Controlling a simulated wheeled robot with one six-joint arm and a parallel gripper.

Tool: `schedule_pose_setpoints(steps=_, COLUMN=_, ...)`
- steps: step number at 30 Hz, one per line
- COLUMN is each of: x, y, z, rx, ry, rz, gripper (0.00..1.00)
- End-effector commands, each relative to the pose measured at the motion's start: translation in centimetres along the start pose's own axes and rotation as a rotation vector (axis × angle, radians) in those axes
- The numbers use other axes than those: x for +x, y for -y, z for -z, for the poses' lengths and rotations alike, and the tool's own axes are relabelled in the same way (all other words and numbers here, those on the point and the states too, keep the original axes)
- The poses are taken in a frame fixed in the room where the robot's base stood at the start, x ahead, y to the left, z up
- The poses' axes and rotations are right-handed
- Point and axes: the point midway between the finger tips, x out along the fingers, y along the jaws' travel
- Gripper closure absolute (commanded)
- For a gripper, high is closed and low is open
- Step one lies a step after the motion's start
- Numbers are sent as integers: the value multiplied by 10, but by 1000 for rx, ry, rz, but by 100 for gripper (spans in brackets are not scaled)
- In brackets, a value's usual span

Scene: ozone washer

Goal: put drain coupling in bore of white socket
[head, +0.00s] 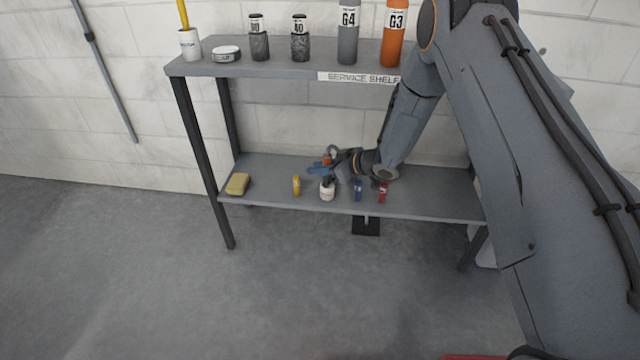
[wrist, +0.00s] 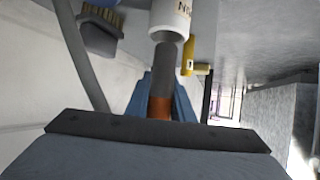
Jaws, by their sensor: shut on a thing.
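The drain coupling looks like a grey cylinder with an orange band. In the wrist view the coupling (wrist: 162,80) is between the blue fingers of my gripper (wrist: 160,92), which is shut on it. In the head view the white socket (head: 327,193) stands on the lower shelf, directly below my gripper (head: 324,165).
On the lower shelf (head: 430,205), a yellow fitting (head: 296,186) and a yellow brush or sponge (head: 237,184) lie left of the socket. A blue fitting (head: 358,190) and a red fitting (head: 383,193) stand right. The upper shelf (head: 285,67) with bottles hangs above.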

Motion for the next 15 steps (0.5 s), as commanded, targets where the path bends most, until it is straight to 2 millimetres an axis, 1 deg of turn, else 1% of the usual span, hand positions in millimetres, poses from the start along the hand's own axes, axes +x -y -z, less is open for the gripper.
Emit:
schedule_pose_setpoints(steps=1, x=5, y=-1, z=-8, rx=-1, ry=-1, rz=0, gripper=100)
schedule_pose_setpoints(steps=7, x=13, y=-1, z=-23, rx=0, ry=-1, rz=0, gripper=100)
schedule_pose_setpoints(steps=12, x=24, y=-1, z=-43, rx=0, ry=0, rz=-1, gripper=100)
schedule_pose_setpoints(steps=15, x=25, y=-1, z=-44, rx=-1, ry=-1, rz=-2, gripper=100)
